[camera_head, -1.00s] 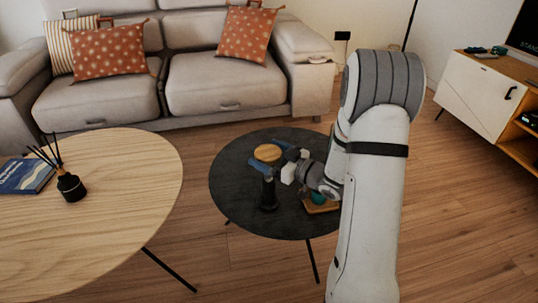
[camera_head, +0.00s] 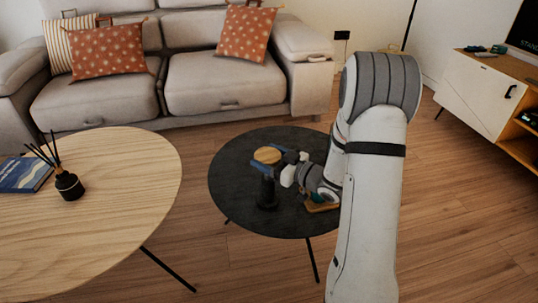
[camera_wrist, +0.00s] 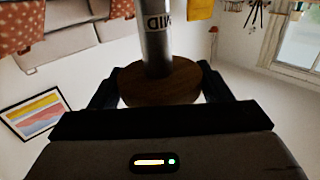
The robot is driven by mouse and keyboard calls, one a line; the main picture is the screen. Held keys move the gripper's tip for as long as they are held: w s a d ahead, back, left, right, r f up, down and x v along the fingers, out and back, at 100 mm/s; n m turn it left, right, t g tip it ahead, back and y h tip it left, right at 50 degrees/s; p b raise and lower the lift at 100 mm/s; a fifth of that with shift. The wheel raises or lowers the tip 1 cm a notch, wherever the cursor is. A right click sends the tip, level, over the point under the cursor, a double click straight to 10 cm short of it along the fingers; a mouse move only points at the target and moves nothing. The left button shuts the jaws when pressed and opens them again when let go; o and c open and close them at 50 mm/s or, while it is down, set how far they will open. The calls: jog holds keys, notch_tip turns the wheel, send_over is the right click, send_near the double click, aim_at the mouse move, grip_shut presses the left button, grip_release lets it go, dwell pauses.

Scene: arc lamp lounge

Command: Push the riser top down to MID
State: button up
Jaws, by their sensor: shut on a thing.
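The riser stands on the dark round table (camera_head: 230,205). It has a round wooden top (camera_head: 267,155) and a black base (camera_head: 267,193). My gripper (camera_head: 268,160) is at the top from the right, with its fingers on either side of the wooden disc. In the wrist view, which looks inverted, my gripper (camera_wrist: 160,92) is shut on the wooden top (camera_wrist: 160,85). A silver column (camera_wrist: 156,50) meets the disc and carries a MID mark, shown upside down. Part of the disc is hidden by my gripper body.
A wooden tray or board (camera_head: 320,206) with a teal item lies on the dark table, partly behind my arm. A pale wooden table (camera_head: 110,200) with a reed diffuser (camera_head: 68,184) and a blue book (camera_head: 24,174) is at left. The sofa (camera_head: 215,85) is behind.

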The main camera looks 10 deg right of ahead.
notch_tip(320, 180, down, 2)
jog(key=shift+f+b, duration=0.25)
jog(key=shift+b, duration=0.15)
jog(key=shift+r, duration=0.1)
jog(key=o, duration=1.4)
jog(key=p+v, duration=0.2)
jog(key=v, duration=0.5)
jog(key=shift+s+d+p, duration=0.25)
jog(key=shift+s+p, duration=0.05)
jog(key=shift+p, duration=0.05)
